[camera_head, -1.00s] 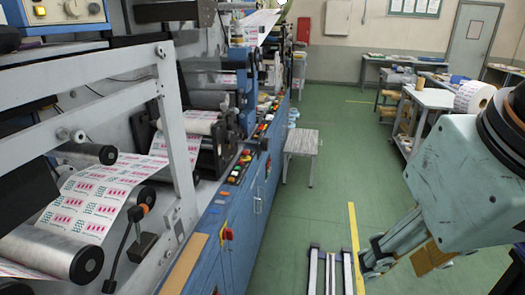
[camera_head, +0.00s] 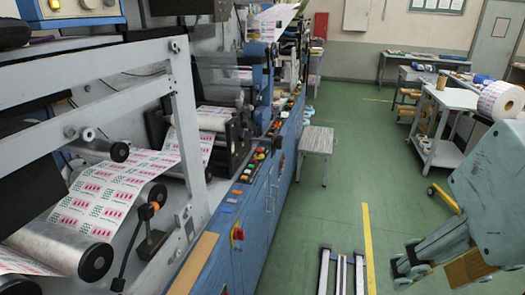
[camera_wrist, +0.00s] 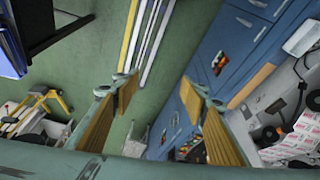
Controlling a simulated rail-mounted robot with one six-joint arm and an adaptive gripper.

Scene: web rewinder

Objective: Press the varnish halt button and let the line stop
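My gripper (camera_head: 408,262) is at the lower right in the head view, above the green floor in the aisle and apart from the machine. In the wrist view its two wood-coloured finger pads (camera_wrist: 160,86) stand wide apart with nothing between them. A row of small red, yellow and green buttons (camera_head: 262,153) runs along the ledge of the blue press line. A red knob on a yellow plate (camera_head: 237,234) is on the side of the blue cabinet. Labels are too small to read, so I cannot tell which one is the varnish halt button.
The printed web (camera_head: 120,185) runs over rollers at the left, behind a grey frame. A small grey stool (camera_head: 317,142) stands beside the blue cabinets (camera_head: 262,215). Floor rails (camera_head: 342,272) lie beside a yellow line. A trolley (camera_head: 445,125) and a label roll (camera_head: 500,100) are at the right.

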